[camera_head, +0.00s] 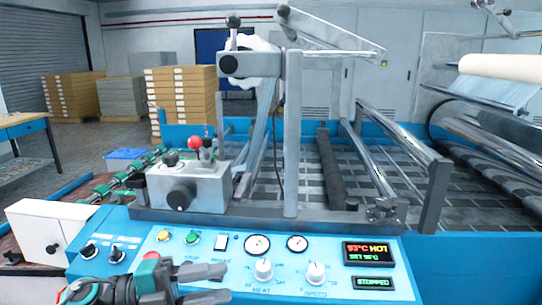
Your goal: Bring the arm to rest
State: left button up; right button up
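My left gripper (224,284) is at the bottom left, low in front of the blue control panel (335,257). Its two dark fingers point right and stand apart, with nothing seen between them. The lower finger is partly cut off by the bottom edge. It covers part of the panel's lower left. I cannot tell whether it touches the panel. My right gripper and arm are not in view.
The panel carries several buttons, the heat knob (264,270), the speed knob (316,272), a display (367,253) reading 93°C HOT and a STOPPED sign (373,283). Behind stand a grey knobbed box (187,190), a steel post (292,140) and rollers (405,135).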

pick_arm(q)
jog(key=a+f+n+t+y, duration=0.2)
jog(key=f+n+t+y, duration=0.4)
jog(key=n, duration=0.4)
jog(key=a+f+n+t+y, duration=0.3)
jog(key=f+n+t+y, duration=0.15)
jog(key=n+t, duration=0.4)
jog(key=s+a+f+n+g+y, duration=0.1)
jog(key=s+f+n+g+y, duration=0.2)
jog(key=s+f, duration=0.3)
jog(key=s+a+f+n+g+y, duration=0.1)
jog(key=s+f+n+g+y, duration=0.2)
jog(key=s+f+n, duration=0.3)
notch_tip(320, 180, down, 5)
jog(key=shift+s+a+f+g, duration=0.15)
jog(key=shift+s+a+g, duration=0.2)
jog(key=shift+g, duration=0.5)
